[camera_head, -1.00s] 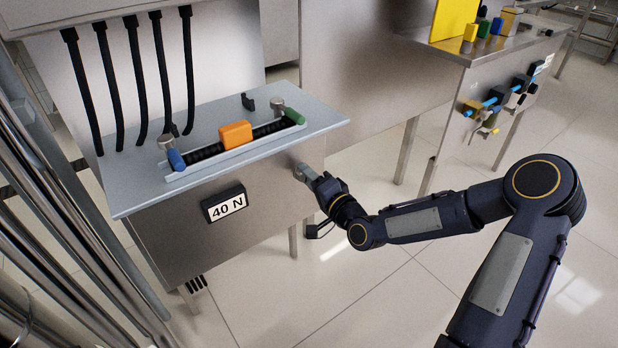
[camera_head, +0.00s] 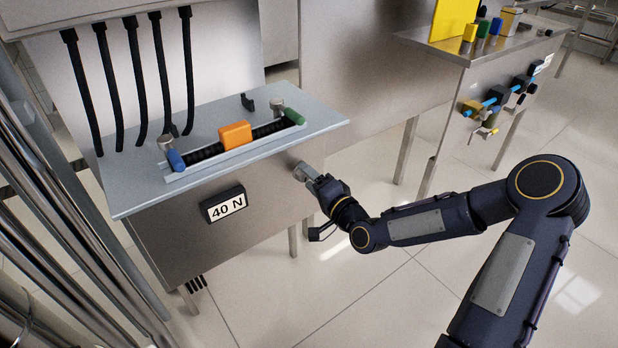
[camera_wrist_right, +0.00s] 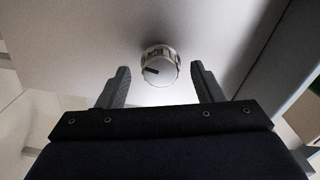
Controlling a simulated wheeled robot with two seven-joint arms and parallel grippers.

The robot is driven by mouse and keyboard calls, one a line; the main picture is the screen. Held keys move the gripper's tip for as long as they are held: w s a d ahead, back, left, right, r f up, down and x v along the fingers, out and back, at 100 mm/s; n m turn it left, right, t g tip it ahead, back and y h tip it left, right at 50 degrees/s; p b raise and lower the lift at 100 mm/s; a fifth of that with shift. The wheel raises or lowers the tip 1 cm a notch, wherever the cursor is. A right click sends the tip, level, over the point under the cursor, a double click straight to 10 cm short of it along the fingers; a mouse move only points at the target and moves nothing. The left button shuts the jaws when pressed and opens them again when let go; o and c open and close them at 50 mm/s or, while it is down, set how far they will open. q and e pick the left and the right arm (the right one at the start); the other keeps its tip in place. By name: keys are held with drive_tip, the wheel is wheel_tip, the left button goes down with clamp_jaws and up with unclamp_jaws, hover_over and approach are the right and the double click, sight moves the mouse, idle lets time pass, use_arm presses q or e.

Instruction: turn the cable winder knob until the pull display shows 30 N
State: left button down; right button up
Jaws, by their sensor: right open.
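The winder knob (camera_wrist_right: 159,68) is a round silver knob with a dark pointer mark on the front panel of the steel cabinet; in the head view the knob (camera_head: 300,171) sits near the panel's right end. My right gripper (camera_wrist_right: 160,85) is open, with one finger on each side of the knob in the wrist view and a gap on both sides. In the head view my right gripper (camera_head: 312,183) is just in front of the knob. The pull display (camera_head: 227,205) reads 40 N. My left gripper is not in view.
On the cabinet top (camera_head: 130,196) is a rail with an orange block (camera_head: 235,134), a blue handle and a green handle. Several black cables hang behind it. A second steel bench (camera_head: 480,52) with valves stands at the right. The floor between is clear.

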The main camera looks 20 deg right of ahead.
drive_tip(key=p+v, duration=0.1)
drive_tip(key=v, duration=0.6)
idle(0.3)
drive_tip(key=s+r+n+g+h, duration=0.3)
drive_tip(key=s+n+g, duration=0.7)
drive_tip(key=s, duration=1.7)
wheel_tip(320, 180, up, 30)
drive_tip(key=g+p, duration=0.1)
drive_tip(key=p, duration=2.8)
drive_tip(key=shift+s+d+m+y, duration=0.2)
drive_tip(key=shift+s+m+y, duration=0.1)
drive_tip(key=shift+m, duration=0.1)
